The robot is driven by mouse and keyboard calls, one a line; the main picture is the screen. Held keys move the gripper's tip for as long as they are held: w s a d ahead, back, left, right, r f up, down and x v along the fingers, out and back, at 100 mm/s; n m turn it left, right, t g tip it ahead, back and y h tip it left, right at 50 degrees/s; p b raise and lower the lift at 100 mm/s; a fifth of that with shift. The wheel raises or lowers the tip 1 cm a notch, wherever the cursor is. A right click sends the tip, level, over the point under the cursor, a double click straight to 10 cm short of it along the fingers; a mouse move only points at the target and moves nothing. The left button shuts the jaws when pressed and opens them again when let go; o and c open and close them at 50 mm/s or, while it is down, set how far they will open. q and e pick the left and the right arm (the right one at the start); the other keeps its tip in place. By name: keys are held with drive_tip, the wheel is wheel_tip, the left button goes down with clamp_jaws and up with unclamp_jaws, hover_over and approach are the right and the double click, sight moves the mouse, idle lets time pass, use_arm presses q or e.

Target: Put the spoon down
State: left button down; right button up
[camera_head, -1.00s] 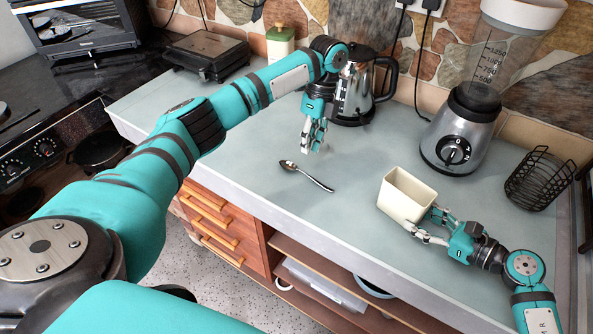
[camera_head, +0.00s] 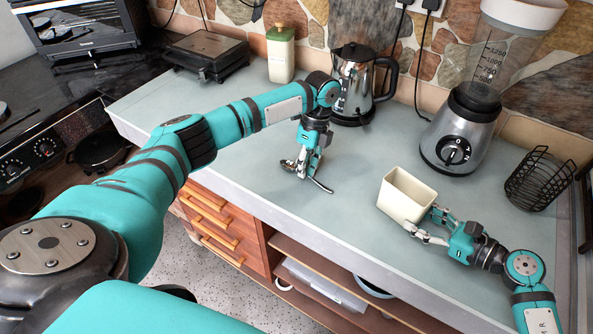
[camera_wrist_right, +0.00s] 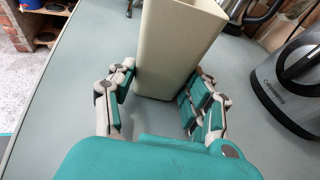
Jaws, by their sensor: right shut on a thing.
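The metal spoon (camera_head: 323,187) lies on the grey-green worktop, partly hidden by my left gripper (camera_head: 304,170). Its handle end shows to the right of the fingers. My left gripper points down over the middle of the spoon, with its fingers at the worktop; whether they are open or closed on it is unclear. My right gripper (camera_head: 428,229) is shut on a cream rectangular container (camera_head: 404,199), which stands upright on the worktop. In the right wrist view the container (camera_wrist_right: 176,45) sits between the two fingers (camera_wrist_right: 160,98).
A steel kettle (camera_head: 352,88) stands close behind my left gripper. A blender (camera_head: 461,132) and a black wire basket (camera_head: 539,178) stand at the right. A green-topped bottle (camera_head: 280,56) and a sandwich press (camera_head: 207,55) are at the back. The worktop (camera_head: 245,170) is clear left of the spoon.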

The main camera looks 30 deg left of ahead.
idle(0.4)
use_arm(q)
wheel_tip(320, 180, up, 10)
drive_tip(key=n+t, duration=0.1)
drive_tip(key=t, duration=0.2)
approach(276, 162)
drive_tip(key=shift+t, duration=0.3)
wheel_tip(276, 162, down, 6)
drive_tip(key=shift+s+f, duration=0.1)
drive_tip(key=shift+f, duration=0.35)
drive_tip(key=shift+f, duration=0.1)
drive_tip(key=c, duration=1.5)
unclamp_jaws()
drive_tip(key=shift+a, duration=0.1)
